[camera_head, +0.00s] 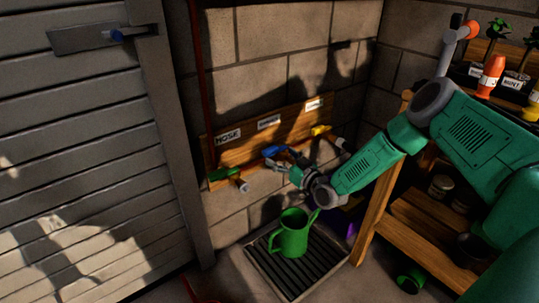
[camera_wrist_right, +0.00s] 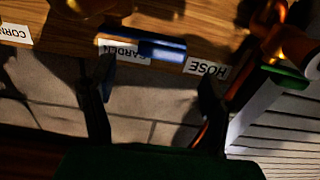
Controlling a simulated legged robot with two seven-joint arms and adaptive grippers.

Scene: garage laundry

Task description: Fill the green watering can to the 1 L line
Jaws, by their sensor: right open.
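The green watering can (camera_head: 293,235) stands upright on a dark drain grate below the taps; its fill line and water level cannot be made out. Three taps on a wooden board have green (camera_head: 222,174), blue (camera_head: 275,151) and yellow (camera_head: 320,130) handles. My right gripper (camera_head: 285,171) is open and empty just below the blue handle. In the right wrist view, the blue handle (camera_wrist_right: 143,48) lies beyond and between the spread fingertips (camera_wrist_right: 155,88), under the "GARDEN" label; contact cannot be told. My left gripper is not in view.
The "HOSE" label (camera_wrist_right: 207,68) is by the green handle. A wooden shelf (camera_head: 370,215) with bottles and pots stands at the right, close to my right arm. A grey slatted door (camera_head: 80,150) fills the left. A green cup-like item (camera_head: 410,280) lies on the floor.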

